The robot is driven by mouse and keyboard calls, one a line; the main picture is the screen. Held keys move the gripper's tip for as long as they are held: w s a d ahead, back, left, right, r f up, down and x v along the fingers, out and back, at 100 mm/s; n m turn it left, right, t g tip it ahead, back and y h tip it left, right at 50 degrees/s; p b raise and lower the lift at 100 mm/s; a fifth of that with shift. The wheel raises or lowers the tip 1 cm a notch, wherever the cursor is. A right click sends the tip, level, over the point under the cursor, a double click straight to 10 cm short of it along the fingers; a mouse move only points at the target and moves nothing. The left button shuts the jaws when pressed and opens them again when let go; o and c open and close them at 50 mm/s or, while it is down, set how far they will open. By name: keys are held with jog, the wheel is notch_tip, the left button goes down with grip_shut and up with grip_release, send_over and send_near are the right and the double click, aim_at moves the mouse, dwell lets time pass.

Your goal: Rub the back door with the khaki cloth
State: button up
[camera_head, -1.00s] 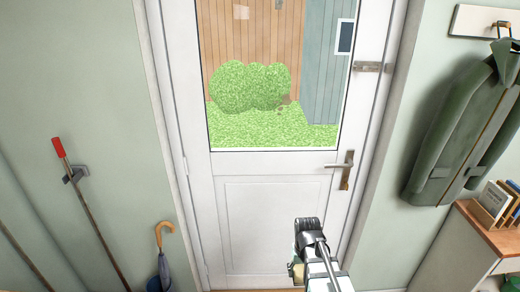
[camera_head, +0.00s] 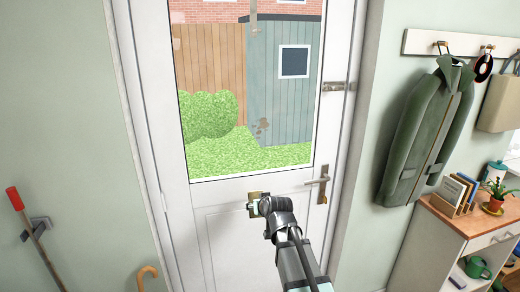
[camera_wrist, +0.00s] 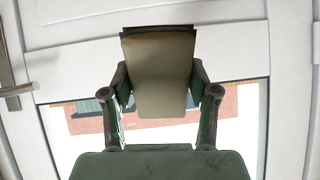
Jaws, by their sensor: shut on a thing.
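The back door (camera_head: 235,192) is white with a large glass pane above a lower panel. It also shows in the wrist view (camera_wrist: 230,35). My gripper (camera_head: 257,205) is shut on the khaki cloth (camera_head: 253,196), in front of the door just below the pane, left of the handle. In the wrist view the khaki cloth (camera_wrist: 160,75) is a folded pad between the two fingers, with a dark edge at its far end. I cannot tell whether it touches the door. Brownish marks (camera_head: 262,126) show in the pane; another (camera_head: 253,18) is higher up.
The door handle (camera_head: 318,186) and a bolt (camera_head: 334,86) are on the door's right side. A red-handled tool (camera_head: 14,199) and an umbrella handle (camera_head: 146,275) stand at left.

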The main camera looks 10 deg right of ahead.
aim_at(262, 131)
jog(key=w+r+t, duration=0.1)
jog(key=r, duration=0.3)
jog(key=w+r+t, duration=0.2)
jog(key=r, duration=0.2)
jog(key=w+d+r+t, duration=0.1)
jog(key=r, duration=0.4)
jog(key=shift+w+r+t, duration=0.1)
jog(key=shift+w+t, duration=0.2)
notch_tip(262, 131, up, 9)
jog(key=t, duration=0.2)
jog(key=shift+m+h, duration=0.3)
jog(key=shift+m, duration=0.1)
jog(key=shift+w+d+r, duration=0.1)
jog(key=shift+w+d, duration=0.05)
jog(key=shift+w, duration=1.55)
jog(key=shift+w+d+r, duration=0.1)
jog(key=shift+w, duration=1.6)
jog(key=shift+w+a+b, duration=0.1)
jog(key=shift+w+b, duration=0.3)
jog(key=shift+w, duration=0.55)
jog(key=d+b, duration=0.2)
jog(key=b, duration=0.1)
jog(key=shift+f, duration=0.2)
jog(key=shift+d+r+b, duration=0.15)
jog(key=shift+d+b, duration=0.75)
jog(key=shift+b, duration=0.2)
